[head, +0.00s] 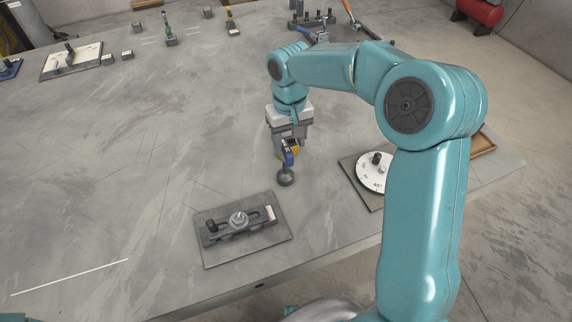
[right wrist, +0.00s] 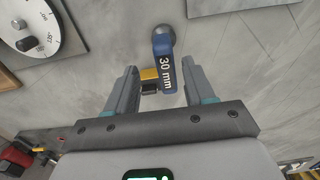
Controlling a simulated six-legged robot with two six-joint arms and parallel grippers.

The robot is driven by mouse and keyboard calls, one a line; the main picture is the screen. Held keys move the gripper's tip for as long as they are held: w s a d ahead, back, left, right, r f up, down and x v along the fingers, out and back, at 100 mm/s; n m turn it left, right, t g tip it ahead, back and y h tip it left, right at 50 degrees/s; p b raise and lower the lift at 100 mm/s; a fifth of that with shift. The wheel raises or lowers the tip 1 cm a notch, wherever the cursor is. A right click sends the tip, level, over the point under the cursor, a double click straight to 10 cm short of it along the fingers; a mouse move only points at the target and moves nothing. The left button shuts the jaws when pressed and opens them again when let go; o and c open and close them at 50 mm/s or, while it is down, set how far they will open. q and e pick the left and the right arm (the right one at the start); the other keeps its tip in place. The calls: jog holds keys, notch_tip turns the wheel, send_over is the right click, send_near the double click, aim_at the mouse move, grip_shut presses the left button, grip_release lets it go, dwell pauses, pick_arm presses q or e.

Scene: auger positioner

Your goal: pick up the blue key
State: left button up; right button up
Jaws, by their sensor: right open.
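The blue key (head: 289,158) stands on the table on a round dark foot (head: 286,178), with a yellow part near its top. In the right wrist view the blue key (right wrist: 163,48) carries a "30 mm" label, and its yellow part (right wrist: 149,73) points left. My right gripper (head: 289,135) is above the key, pointing down. In the right wrist view the open jaws (right wrist: 160,80) have one finger on each side of the key's top, with gaps visible. My left gripper is not in view.
A slotted fixture on a dark plate (head: 218,254) lies in front of the key. A white dial plate (head: 370,180) is to the right, partly behind my arm. Several small tools and blocks stand along the far edge. The table left of the key is clear.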

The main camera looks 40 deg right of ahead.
aim_at(285, 145)
jog(key=f, duration=0.3)
jog(key=w+f, duration=0.1)
jog(key=f, duration=0.1)
jog(key=shift+a, duration=0.25)
jog(key=shift+s+d+f, duration=0.1)
jog(key=shift+f, duration=0.15)
jog(key=shift+c, duration=1)
grip_shut()
